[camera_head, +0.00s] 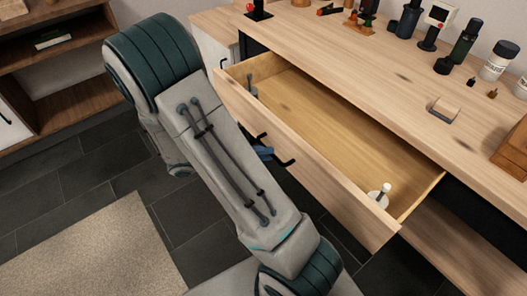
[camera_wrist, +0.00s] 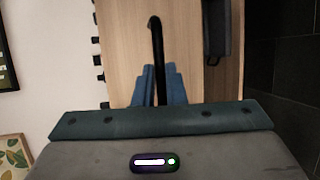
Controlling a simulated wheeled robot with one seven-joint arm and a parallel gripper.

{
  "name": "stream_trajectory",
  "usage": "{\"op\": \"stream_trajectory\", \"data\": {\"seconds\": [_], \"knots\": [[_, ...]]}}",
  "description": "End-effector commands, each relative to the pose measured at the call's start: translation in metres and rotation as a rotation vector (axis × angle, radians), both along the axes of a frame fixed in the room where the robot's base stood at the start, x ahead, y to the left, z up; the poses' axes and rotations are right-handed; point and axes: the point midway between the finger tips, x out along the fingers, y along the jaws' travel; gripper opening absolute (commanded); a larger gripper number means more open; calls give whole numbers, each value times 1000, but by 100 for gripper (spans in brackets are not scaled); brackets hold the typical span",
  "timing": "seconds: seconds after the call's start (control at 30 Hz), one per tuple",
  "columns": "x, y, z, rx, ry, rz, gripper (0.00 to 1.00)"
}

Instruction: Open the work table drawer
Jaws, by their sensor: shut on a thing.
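The work table drawer (camera_head: 310,150) is pulled well out from under the wooden work table (camera_head: 400,85), and its inside shows from above. Its black bar handle (camera_head: 286,162) is on the front panel, partly hidden by my arm. In the wrist view the handle (camera_wrist: 156,38) runs down between the blue fingers of my gripper (camera_wrist: 157,72). My gripper is shut on the handle. In the head view only a small blue part of my gripper (camera_head: 264,152) shows at the drawer front.
A white round item (camera_head: 380,196) lies in the drawer's near right corner. Bottles, a white jar (camera_head: 498,60) and several small items stand on the tabletop. A brown shelf (camera_head: 75,75) stands at left. Dark tiles and a beige rug (camera_head: 95,255) cover the floor.

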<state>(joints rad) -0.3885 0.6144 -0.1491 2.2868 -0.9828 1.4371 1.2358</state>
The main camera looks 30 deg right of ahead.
Motion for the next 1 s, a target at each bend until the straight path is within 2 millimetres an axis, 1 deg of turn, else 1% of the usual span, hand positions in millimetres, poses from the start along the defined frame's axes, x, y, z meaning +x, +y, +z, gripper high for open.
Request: {"op": "stream_trajectory", "data": {"seconds": [0.13,0.17,0.2,0.23,0.53,0.67,0.77,1.0], "knots": [[1,0,0,0,0,2,0],[1,0,0,0,0,2,13],[1,0,0,0,0,2,24],[1,0,0,0,0,2,32],[1,1,0,0,0,2,32],[4,11,3,0,-2,4,32],[9,28,6,1,-1,7,32],[23,81,17,1,-2,7,32]]}}
